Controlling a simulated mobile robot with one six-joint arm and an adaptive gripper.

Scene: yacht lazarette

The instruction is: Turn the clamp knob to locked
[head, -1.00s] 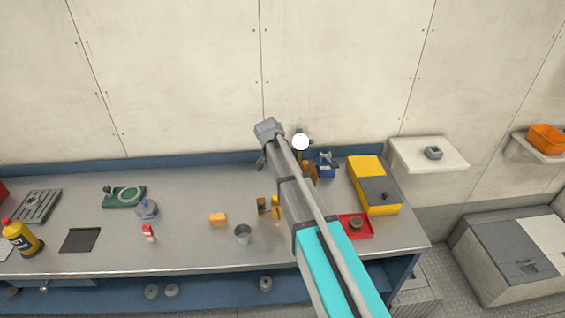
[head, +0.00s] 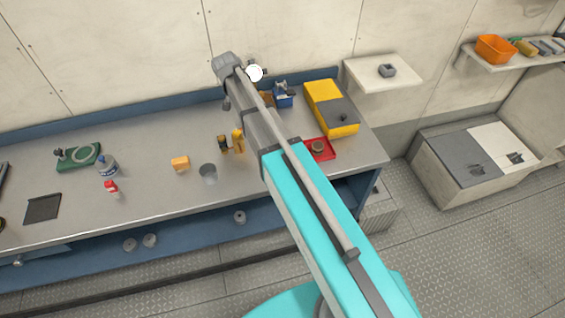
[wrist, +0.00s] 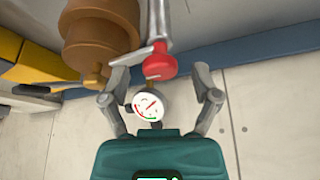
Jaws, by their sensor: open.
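A red rounded knob (wrist: 160,62) sits at the end of a grey rod in the wrist view. It looks like the clamp knob, but I read no lock mark on it. My gripper (wrist: 159,73) is open, with a finger on either side of the red knob; contact cannot be told. A white round dial (wrist: 148,106) with red and green marks shows between the fingers, nearer the palm. In the head view a white disc (head: 254,73) shows beside my arm's end; my arm hides the fingers and the red knob there.
A brown stepped cylinder (wrist: 97,42) is close to the left finger. On the bench near my arm are a blue device (head: 283,96), a yellow box (head: 325,98), a red tray (head: 328,153) and a metal cup (head: 208,175). The wall is close behind.

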